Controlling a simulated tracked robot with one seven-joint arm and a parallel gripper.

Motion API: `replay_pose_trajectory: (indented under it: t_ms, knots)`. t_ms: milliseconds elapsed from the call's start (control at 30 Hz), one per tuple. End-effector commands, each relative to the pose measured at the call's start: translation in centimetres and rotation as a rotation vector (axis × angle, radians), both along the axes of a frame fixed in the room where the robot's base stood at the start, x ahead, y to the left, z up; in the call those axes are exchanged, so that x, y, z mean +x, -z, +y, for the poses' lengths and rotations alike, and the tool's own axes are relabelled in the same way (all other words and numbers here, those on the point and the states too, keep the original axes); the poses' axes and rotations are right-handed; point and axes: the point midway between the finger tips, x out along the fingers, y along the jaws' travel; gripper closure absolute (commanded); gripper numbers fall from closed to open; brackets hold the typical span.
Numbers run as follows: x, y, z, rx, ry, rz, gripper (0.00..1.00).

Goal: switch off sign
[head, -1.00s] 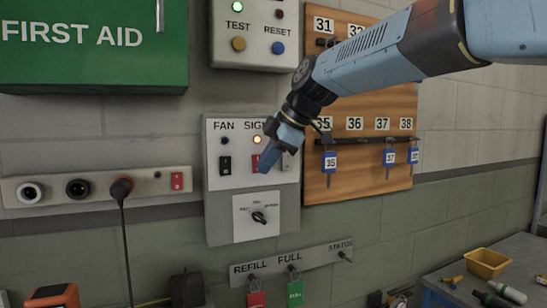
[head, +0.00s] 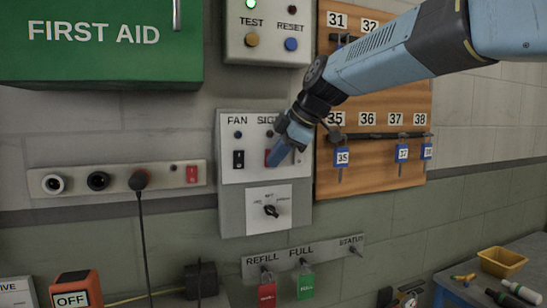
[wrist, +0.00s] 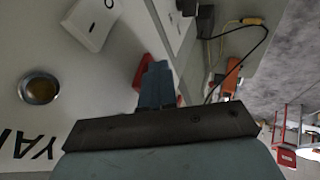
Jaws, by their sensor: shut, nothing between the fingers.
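The grey-white switch panel (head: 231,176) is on the wall, with the labels FAN and SIGN partly readable. The red SIGN rocker (head: 268,157) is largely covered by my fingers. My gripper (head: 277,161) is shut and empty, its tips in front of this rocker. In the wrist view my gripper (wrist: 158,82) lies over the red rocker (wrist: 143,69), whose edges show beside the fingers. I cannot tell whether they touch. The lamp above SIGN is not visibly lit now; my gripper crowds that spot.
A rotary knob (head: 271,211) is below. A key board (head: 378,185) hangs close on the right.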

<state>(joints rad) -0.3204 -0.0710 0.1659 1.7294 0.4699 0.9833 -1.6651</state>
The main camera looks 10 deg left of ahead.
Motion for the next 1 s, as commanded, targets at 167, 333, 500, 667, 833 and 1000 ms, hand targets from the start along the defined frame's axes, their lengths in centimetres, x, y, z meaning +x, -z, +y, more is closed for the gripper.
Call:
replay_pose_trajectory:
  t_ms: [167,333,500,667,833,1000]
  knots:
    - [0.1,-0.1,-0.1,0.000,0.003,0.001,1.00]
    - [0.2,-0.7,-0.2,0.002,0.005,-0.001,1.00]
    - [0.3,-1.5,-0.2,0.003,0.006,-0.004,1.00]
    - [0.3,-1.9,-0.3,0.004,0.007,-0.005,1.00]
    - [0.3,-1.8,-0.3,0.004,0.008,-0.005,1.00]
    - [0.0,-1.9,-0.5,0.004,0.008,-0.005,1.00]
